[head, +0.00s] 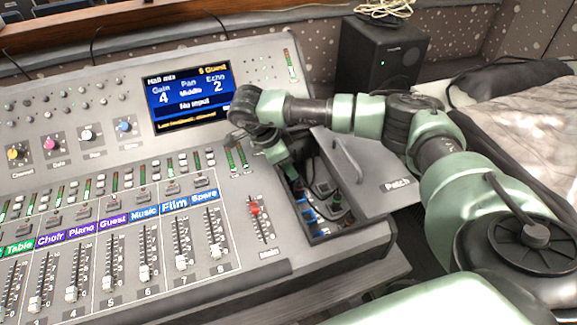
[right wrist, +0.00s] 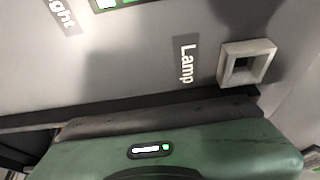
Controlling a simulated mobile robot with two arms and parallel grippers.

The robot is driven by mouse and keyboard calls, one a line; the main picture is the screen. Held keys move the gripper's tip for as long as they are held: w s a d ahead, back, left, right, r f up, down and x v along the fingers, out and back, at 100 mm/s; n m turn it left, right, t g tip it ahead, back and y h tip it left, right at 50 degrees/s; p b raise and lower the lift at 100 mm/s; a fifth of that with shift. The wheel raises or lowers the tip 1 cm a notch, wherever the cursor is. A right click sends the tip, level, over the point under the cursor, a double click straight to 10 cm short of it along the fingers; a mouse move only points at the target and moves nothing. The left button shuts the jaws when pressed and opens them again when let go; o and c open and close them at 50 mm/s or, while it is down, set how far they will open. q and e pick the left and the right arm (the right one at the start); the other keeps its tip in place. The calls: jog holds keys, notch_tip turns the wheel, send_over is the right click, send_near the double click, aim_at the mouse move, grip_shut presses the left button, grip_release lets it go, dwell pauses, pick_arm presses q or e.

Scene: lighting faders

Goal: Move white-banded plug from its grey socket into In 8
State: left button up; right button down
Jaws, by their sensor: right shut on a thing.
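The open patch compartment (head: 318,234) is at the right end of the console. Inside it I see blue labels (head: 309,214) and dark plugs or cables (head: 322,186), too small to tell apart. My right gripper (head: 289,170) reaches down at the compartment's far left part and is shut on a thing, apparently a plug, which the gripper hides. No white band and no In 8 label can be read. The right wrist view shows a pale grey square frame (right wrist: 247,63) beside a Lamp label (right wrist: 186,63). My left gripper is not in view.
The Patch lid (head: 372,180) with its handle (head: 341,157) lies open right of the compartment. Faders, including a red one (head: 254,209), stand to the left. A screen (head: 188,98) and a black speaker (head: 380,55) are behind.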

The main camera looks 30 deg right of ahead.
jog(key=shift+s+d+f, duration=0.1)
jog(key=shift+s, duration=0.05)
dwell(0.5)
jog(key=shift+f, duration=0.1)
dwell(0.6)
jog(key=c, duration=1.1)
grip_release()
jog(key=v, duration=0.8)
jog(key=shift+b, duration=0.35)
